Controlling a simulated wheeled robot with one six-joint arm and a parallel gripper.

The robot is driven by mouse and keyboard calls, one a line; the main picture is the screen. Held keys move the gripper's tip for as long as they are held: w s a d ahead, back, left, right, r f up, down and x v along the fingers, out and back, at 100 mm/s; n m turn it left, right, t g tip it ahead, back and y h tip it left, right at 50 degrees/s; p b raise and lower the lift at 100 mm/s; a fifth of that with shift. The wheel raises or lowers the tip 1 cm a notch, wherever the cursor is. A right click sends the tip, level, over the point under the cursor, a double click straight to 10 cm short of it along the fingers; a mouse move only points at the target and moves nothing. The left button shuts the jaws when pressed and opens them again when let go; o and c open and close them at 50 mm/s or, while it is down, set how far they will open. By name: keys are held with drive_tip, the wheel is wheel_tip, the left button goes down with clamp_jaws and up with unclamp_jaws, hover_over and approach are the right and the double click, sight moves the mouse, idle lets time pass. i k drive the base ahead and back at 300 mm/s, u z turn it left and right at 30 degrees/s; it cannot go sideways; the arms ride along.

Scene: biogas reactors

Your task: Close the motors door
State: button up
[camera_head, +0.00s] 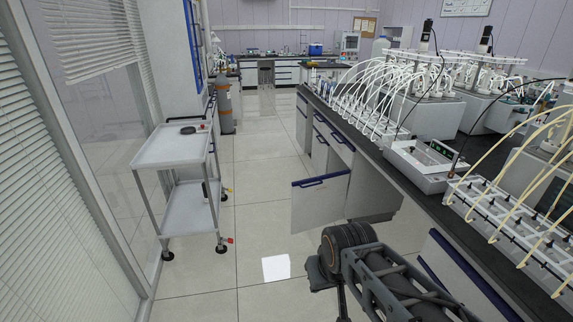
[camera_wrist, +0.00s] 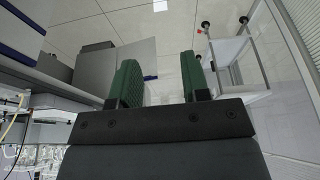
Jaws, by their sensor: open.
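A pale cabinet door (camera_head: 318,207) with a blue handle (camera_head: 322,180) along its top stands swung out from the bench into the aisle in the head view. It appears to be the motors door, though I see no label. In the wrist view a grey panel (camera_wrist: 138,57) with a small blue piece shows behind the left finger, probably this door. My gripper (camera_wrist: 160,78) is open, with two green finger pads and nothing between them. In the head view my arm is at the lower right, nearer than the door; the fingertips cannot be made out clearly there.
A white two-shelf cart (camera_head: 178,148) stands left of the aisle beside the window blinds. The long dark-topped bench (camera_head: 392,163) with lab equipment runs along the right. Tiled floor between cart and door is clear. A gas cylinder (camera_head: 223,103) stands farther back.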

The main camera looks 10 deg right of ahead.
sight(316, 202)
drive_tip(key=u, duration=0.1)
drive_tip(key=i, duration=2.15)
drive_tip(key=z, duration=0.35)
